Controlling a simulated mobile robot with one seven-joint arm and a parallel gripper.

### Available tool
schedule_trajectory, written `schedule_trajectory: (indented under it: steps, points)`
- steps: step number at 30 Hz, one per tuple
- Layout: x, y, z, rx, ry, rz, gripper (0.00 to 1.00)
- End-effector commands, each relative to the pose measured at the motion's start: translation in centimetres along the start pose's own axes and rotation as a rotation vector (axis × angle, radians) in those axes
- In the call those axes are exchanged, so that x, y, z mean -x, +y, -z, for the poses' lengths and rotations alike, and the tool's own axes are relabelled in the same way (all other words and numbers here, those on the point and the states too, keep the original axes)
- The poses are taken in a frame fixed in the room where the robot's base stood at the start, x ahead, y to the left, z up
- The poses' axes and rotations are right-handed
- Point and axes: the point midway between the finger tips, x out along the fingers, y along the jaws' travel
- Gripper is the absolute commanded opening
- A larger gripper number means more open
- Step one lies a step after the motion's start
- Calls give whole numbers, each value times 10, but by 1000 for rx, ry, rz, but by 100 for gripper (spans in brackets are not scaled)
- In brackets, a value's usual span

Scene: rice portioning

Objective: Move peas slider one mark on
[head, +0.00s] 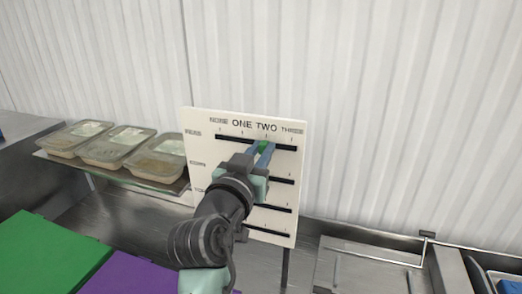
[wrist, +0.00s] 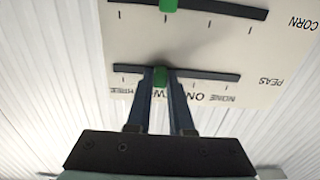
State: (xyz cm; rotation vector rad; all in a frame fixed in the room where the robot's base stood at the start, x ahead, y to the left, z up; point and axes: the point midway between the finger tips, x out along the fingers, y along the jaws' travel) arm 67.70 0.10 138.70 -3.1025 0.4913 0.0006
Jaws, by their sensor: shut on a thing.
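The white board (head: 200,125) carries labelled rows under NONE, ONE, TWO and THREE. The peas row is the top black track (head: 228,138); in the wrist view the board is upside down and this track (wrist: 210,75) is labelled PEAS. The green peas slider (wrist: 159,77) stands at or very near the TWO mark. My gripper (wrist: 160,80) is shut on it, with one blue finger on each side. In the head view the slider (head: 263,147) shows between the fingers. My arm hides the middle and left of the lower rows.
The green corn slider (wrist: 168,5) is on the neighbouring track, near its TWO mark. Lidded food containers (head: 125,147) stand on a shelf to the left. Green (head: 45,250) and purple (head: 125,275) boards lie at front left. A corrugated wall is behind.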

Motion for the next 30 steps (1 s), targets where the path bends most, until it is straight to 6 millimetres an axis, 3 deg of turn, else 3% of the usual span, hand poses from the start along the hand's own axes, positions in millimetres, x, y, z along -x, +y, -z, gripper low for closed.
schedule_trajectory:
  steps: [15,24,30]
  points:
    - [0,2,0,0,-1,0,0]
    - [0,50,0,-1,-1,-4,0]
    - [0,56,0,1,0,-4,0]
